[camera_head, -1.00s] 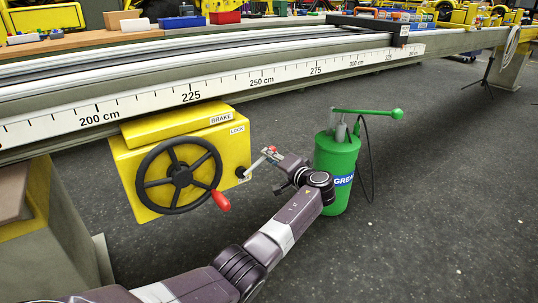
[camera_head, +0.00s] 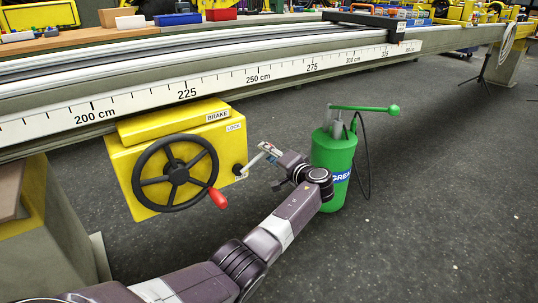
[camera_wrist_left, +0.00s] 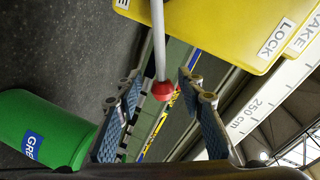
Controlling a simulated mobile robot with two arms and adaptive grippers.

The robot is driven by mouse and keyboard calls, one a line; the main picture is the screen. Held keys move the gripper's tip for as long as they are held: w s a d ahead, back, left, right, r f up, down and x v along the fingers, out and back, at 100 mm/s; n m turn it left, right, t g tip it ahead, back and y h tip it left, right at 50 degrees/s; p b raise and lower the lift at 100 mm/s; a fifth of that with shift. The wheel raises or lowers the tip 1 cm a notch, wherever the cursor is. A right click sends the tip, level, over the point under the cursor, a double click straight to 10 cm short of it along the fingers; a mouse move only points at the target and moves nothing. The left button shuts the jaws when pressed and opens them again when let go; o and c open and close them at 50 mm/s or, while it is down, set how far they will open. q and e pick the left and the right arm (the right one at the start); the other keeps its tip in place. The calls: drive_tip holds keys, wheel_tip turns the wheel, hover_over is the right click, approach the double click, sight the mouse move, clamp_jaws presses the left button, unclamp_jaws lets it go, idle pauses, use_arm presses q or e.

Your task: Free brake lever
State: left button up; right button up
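The brake lever (camera_head: 254,161) is a thin grey rod on the right side of the yellow brake box (camera_head: 122,163), below the LOCK label. In the left wrist view the lever (camera_wrist_left: 158,42) ends in a red knob (camera_wrist_left: 163,91). My left gripper (camera_head: 270,152) is at the lever's outer end in the head view. In the left wrist view its two blue-padded fingers (camera_wrist_left: 162,108) are spread, with the knob between them and a visible gap on both sides. The knob is hard to make out in the head view. My right gripper is not in view.
A black handwheel (camera_head: 174,174) with a red handle is on the box front. A green grease pump (camera_head: 332,160) stands close behind and right of my left gripper. A long rail with a centimetre scale (camera_head: 225,89) runs above. The dark floor at right is clear.

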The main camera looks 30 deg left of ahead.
use_arm(q)
drive_tip(key=v, duration=1.2)
